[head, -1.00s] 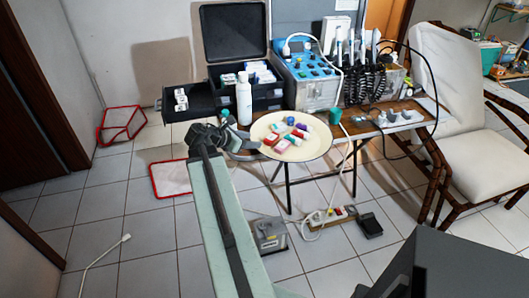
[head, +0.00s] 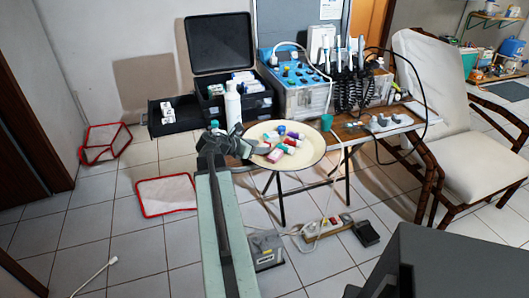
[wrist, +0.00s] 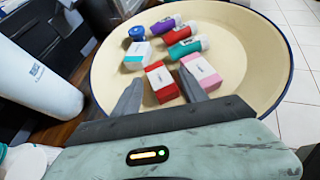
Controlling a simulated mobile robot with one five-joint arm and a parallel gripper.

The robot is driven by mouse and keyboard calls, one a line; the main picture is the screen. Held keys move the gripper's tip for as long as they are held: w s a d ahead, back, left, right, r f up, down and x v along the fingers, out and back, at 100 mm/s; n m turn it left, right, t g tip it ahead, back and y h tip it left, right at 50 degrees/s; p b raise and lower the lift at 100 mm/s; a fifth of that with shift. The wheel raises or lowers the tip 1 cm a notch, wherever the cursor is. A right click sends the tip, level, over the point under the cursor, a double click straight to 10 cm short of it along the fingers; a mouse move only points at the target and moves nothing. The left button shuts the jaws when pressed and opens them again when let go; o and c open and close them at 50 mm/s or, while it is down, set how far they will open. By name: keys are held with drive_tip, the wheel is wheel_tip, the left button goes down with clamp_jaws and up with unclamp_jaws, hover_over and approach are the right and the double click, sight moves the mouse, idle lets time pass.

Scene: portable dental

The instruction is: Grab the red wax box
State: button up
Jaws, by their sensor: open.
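The red wax box (wrist: 161,84) is a small red carton with a white end, lying in the round cream tray (wrist: 103,75). A pink-and-white box (wrist: 201,74) lies close at its right, and a teal-and-white box (wrist: 136,57) at its upper left. My gripper (wrist: 161,76) is open and empty, with the red box showing between its fingertips in the wrist view. I cannot tell if the fingers touch a box. In the head view my gripper (head: 243,146) reaches over the left rim of the tray (head: 312,157).
Purple, red and teal tubes (wrist: 187,48) and a blue-capped item (wrist: 136,33) lie farther back in the tray. A white bottle (head: 232,108) stands to its left. A black case (head: 217,45), a blue dental unit (head: 285,67) and a green cup (head: 326,122) stand behind.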

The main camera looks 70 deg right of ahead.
drive_tip(key=shift+x, duration=0.85)
clamp_jaws()
